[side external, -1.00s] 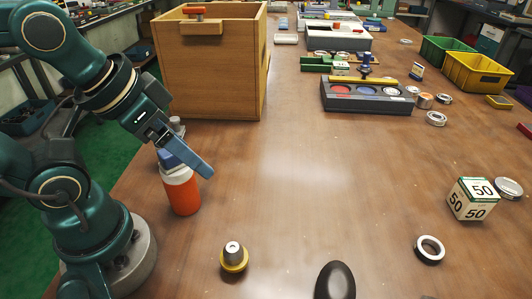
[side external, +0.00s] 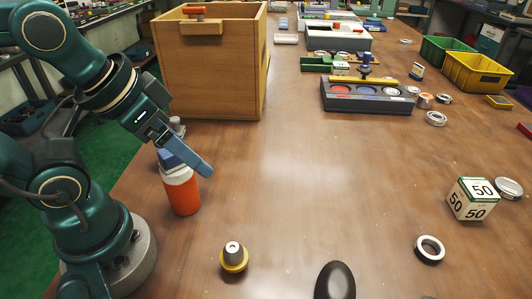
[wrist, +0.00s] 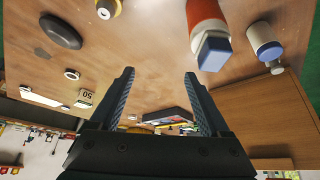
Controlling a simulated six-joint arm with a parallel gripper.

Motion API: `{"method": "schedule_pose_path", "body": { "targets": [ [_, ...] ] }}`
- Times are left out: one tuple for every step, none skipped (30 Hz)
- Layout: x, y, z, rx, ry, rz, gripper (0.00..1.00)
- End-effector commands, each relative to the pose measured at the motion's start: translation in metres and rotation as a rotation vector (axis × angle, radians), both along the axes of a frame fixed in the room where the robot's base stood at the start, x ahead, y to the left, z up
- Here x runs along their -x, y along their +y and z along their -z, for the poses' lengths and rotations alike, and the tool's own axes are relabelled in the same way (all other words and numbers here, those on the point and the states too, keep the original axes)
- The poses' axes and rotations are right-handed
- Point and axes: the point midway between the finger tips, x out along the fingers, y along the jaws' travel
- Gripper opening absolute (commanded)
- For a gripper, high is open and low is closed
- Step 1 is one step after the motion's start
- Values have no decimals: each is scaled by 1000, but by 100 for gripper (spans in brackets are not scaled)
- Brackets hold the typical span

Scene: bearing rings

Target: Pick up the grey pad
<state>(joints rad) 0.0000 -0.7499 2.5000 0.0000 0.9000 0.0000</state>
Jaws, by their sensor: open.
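No thing is plainly a grey pad. A dark tray (side external: 366,108) at the back centre has a red, a blue and a pale grey round (side external: 391,91) in its top; whether the grey round is a loose pad is unclear. A dark oval, smooth thing (side external: 335,281) lies at the front edge and also shows in the wrist view (wrist: 61,31). My gripper (side external: 209,173) is above the table at the left, beside the orange and white bottle (side external: 182,192), far from the tray. In the wrist view my gripper (wrist: 160,73) is open, with nothing between its fingers.
The blue-capped bottle is close to my gripper. A wooden box (side external: 210,75) stands behind it. A yellow and black knob-like part (side external: 234,258), a metal ring (side external: 429,249) and a "50" box (side external: 472,199) are in front and to the right. The table's middle is clear.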

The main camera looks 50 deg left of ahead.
Motion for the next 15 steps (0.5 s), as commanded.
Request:
{"method": "schedule_pose_path", "body": {
  "targets": [
    [0, 0, 0, 0, 0, 0, 67],
    [0, 0, 0, 0, 0, 0, 67],
    [0, 0, 0, 0, 0, 0, 67],
    [0, 0, 0, 0, 0, 0, 67],
    [0, 0, 0, 0, 0, 0, 67],
    [0, 0, 0, 0, 0, 0, 67],
    [0, 0, 0, 0, 0, 0, 67],
    [0, 0, 0, 0, 0, 0, 67],
    [0, 0, 0, 0, 0, 0, 67],
    [0, 0, -1, 0, -1, 0, 67],
    [0, 0, -2, 0, -2, 0, 67],
    [-1, 0, -5, 0, -3, 0, 67],
    [-1, 0, -7, 0, -3, 0, 67],
    [-1, 0, -11, 0, -5, 0, 67],
    [-1, 0, -17, 0, -6, 0, 67]
  ]
}}
